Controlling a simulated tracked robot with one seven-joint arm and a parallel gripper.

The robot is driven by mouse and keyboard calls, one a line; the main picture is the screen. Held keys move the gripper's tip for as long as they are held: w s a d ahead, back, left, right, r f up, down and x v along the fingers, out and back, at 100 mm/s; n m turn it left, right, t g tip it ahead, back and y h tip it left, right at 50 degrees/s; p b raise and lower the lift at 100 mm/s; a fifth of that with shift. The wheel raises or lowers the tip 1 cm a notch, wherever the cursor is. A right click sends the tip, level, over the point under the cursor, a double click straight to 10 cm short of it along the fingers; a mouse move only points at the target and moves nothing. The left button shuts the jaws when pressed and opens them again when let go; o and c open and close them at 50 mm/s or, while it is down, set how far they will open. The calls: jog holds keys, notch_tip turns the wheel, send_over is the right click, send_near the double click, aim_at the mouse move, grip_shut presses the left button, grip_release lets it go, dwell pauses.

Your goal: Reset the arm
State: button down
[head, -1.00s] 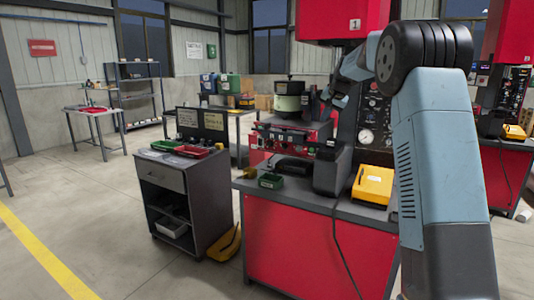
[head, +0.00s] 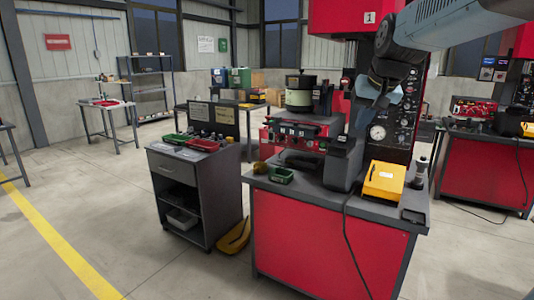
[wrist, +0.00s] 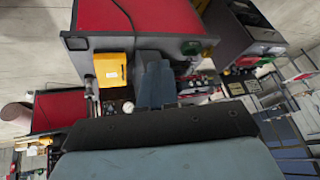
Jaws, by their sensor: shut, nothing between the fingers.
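My blue-grey arm (head: 470,20) comes in from the upper right in the head view, with a dark joint at its bend. My gripper (head: 380,98) hangs at the end of it, in front of the red machine's dark panel (head: 392,132) and above the bench. It is shut and holds nothing; its fingers are small and partly hidden by the wrist. In the wrist view, a broad dark and blue-grey part of my own arm fills the bottom.
The floor at left is open.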

jog(key=s+f+n, duration=0.1)
jog(key=s+f, duration=0.4)
jog(key=s, duration=0.6)
jog(key=s+f+h, duration=0.1)
jog(key=s+f, duration=0.4)
jog(key=s, duration=0.6)
jog(key=shift+f+n, duration=0.3)
jog(key=shift+n, duration=0.1)
